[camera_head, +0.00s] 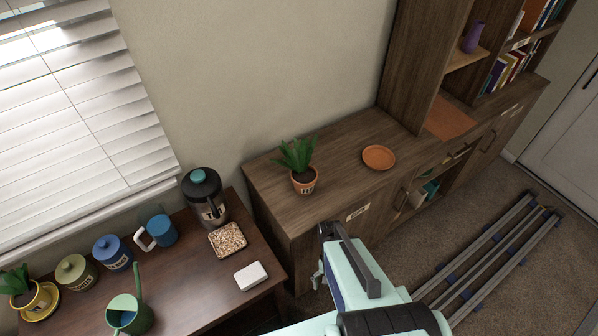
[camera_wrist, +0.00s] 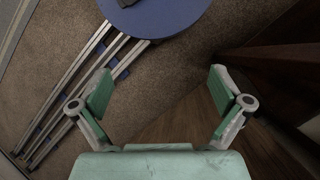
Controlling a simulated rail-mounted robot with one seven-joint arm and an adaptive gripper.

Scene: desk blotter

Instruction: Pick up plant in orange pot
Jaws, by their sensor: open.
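The plant in the orange pot (camera_head: 303,181) stands upright on the wooden cabinet top, near its left end. It has long green leaves and a light label on the pot. My gripper (camera_head: 323,257) is in front of the cabinet, below and apart from the plant, and partly hidden by my arm. In the wrist view my gripper (camera_wrist: 158,95) is open with nothing between its green-padded fingers. The plant does not show in the wrist view.
An orange saucer (camera_head: 378,157) lies on the cabinet (camera_head: 340,165), right of the plant. A darker desk (camera_head: 190,275) at left holds a dark jar (camera_head: 205,198), a tray of grainy stuff (camera_head: 227,240), a white box (camera_head: 250,275) and a green watering can (camera_head: 130,312). Another plant (camera_head: 20,288) stands far left.

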